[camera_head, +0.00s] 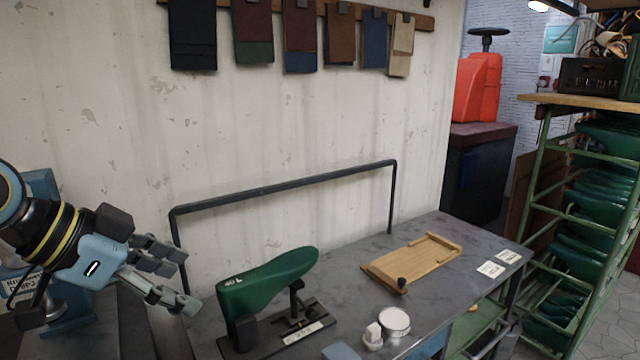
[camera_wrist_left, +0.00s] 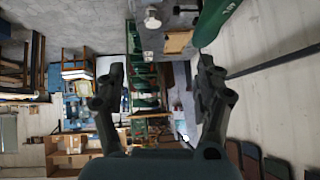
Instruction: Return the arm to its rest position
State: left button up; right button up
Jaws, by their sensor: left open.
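My left gripper (camera_head: 184,278) is at the left of the head view, raised in front of the wall, to the left of the green shoe form. Its fingers are spread apart, with nothing between them. In the left wrist view both fingers (camera_wrist_left: 160,72) show apart, with only the distant room behind the gap. My right arm and gripper do not show.
A green shoe form (camera_head: 265,284) stands on a dark stand on the grey workbench (camera_head: 345,280). A wooden board (camera_head: 412,262), a white round tin (camera_head: 395,322) and cards lie to its right. A dark rail (camera_head: 290,186) runs along the bench's back. A green rack (camera_head: 585,215) stands far right.

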pick_arm(q)
jog(key=s+a+f+n+g+y, duration=0.1)
jog(key=s+a+f+n+y, duration=0.2)
jog(key=s, duration=0.5)
jog(key=s+a+f+n+g+y, duration=0.1)
jog(key=s+a+f+n+y, duration=0.2)
jog(key=s, duration=0.5)
jog(key=s+a+f+n+g+y, duration=0.1)
jog(key=s+a+f+n, duration=0.2)
jog(key=s+f+n, duration=0.3)
notch_tip(320, 180, down, 31)
jog(key=s+a+m+b, duration=0.1)
jog(key=s+a+b, duration=0.1)
jog(key=b, duration=0.5)
jog(key=s+a+f+g+b, duration=0.1)
jog(key=s+f+b, duration=0.4)
jog(key=s+f, duration=1.4)
notch_tip(320, 180, down, 4)
jog(key=shift+s+a+f+g+b, duration=0.15)
jog(key=shift+g+b, duration=0.25)
jog(key=shift+g, duration=0.2)
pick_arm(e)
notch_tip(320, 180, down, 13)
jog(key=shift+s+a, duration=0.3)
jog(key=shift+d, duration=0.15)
